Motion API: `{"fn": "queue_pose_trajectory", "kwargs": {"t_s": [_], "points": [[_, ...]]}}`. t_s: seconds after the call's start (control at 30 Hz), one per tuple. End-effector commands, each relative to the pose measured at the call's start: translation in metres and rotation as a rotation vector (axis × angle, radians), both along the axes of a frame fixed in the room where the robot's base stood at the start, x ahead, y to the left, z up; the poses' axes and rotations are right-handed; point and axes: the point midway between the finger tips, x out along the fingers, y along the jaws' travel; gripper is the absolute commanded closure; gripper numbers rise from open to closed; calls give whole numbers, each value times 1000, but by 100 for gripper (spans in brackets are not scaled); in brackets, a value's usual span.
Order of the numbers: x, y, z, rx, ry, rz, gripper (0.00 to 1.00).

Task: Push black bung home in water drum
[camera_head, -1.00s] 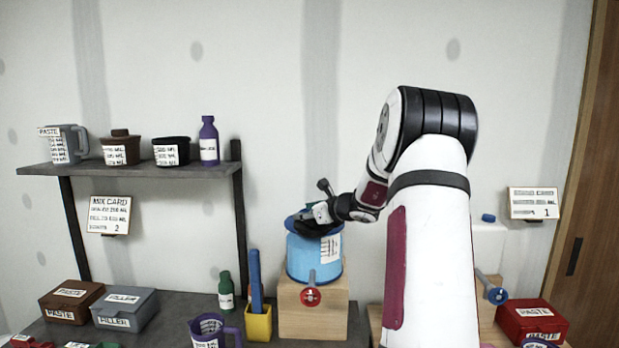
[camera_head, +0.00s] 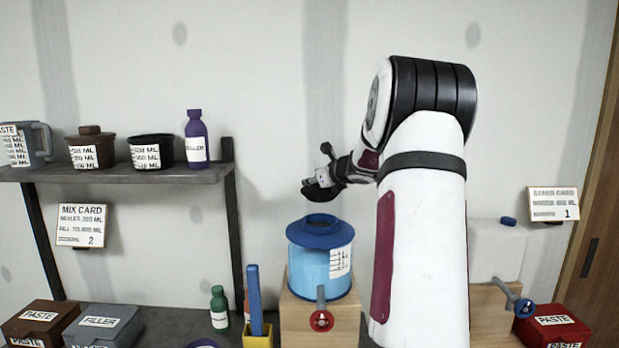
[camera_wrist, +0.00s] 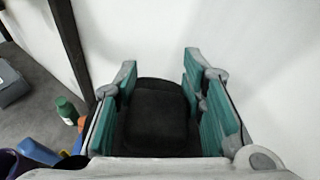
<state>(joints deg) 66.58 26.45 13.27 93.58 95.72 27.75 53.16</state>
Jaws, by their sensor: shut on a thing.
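The blue water drum (camera_head: 318,268) stands upright on a wooden block, with a white label on its side and a red-handled tap in front. Its raised blue collar surrounds a dark round mouth (camera_head: 320,220) that looks open. My gripper (camera_head: 320,190) is above the drum, apart from it and a little above the mouth. In the wrist view the gripper's teal pads (camera_wrist: 160,105) are shut on the black bung (camera_wrist: 157,115), a dark rounded block between them. The bung's lower end is hidden in that view.
A shelf (camera_head: 110,173) with a jug, pots and a purple bottle (camera_head: 196,138) is at left. A green bottle (camera_head: 219,306) and a yellow holder (camera_head: 257,338) stand left of the drum. A white container (camera_head: 480,250) with a blue cap is at right.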

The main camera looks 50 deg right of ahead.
Motion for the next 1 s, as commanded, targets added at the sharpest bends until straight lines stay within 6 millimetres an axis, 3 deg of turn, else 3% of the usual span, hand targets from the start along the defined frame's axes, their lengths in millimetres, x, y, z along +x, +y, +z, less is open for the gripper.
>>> {"fn": "queue_pose_trajectory", "kwargs": {"t_s": [0.4, 1.0], "points": [[-1, 0, -1, 24, -22, 2, 100], [1, 0, -46, 22, -20, 2, 100]]}}
